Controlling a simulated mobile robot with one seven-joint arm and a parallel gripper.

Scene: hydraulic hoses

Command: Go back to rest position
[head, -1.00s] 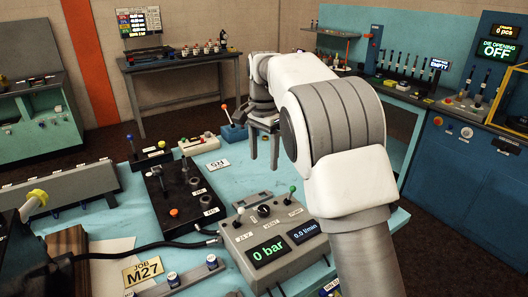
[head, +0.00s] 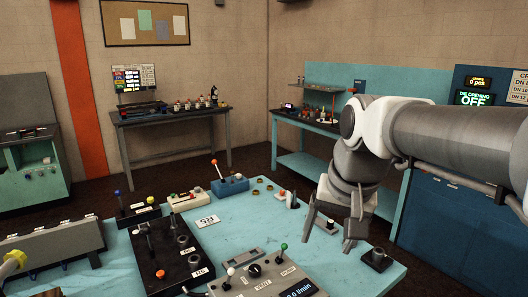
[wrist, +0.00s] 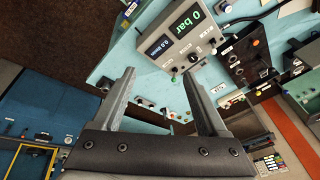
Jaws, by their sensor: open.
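My gripper (head: 329,238) hangs above the right part of the blue bench (head: 232,236) in the head view, fingers pointing down. Its two fingers are apart and nothing is between them. In the wrist view the open fingers (wrist: 158,76) also show empty, with the bench tilted beyond them. My arm reaches in from the right edge of the head view, with the elbow raised and the forearm bent down.
On the bench are a grey test unit (head: 262,280) with levers and displays, a black lever panel (head: 170,258), a blue lever box (head: 230,186) and a black fitting (head: 376,258) right of my gripper. Another bench (head: 170,119) stands at the back wall.

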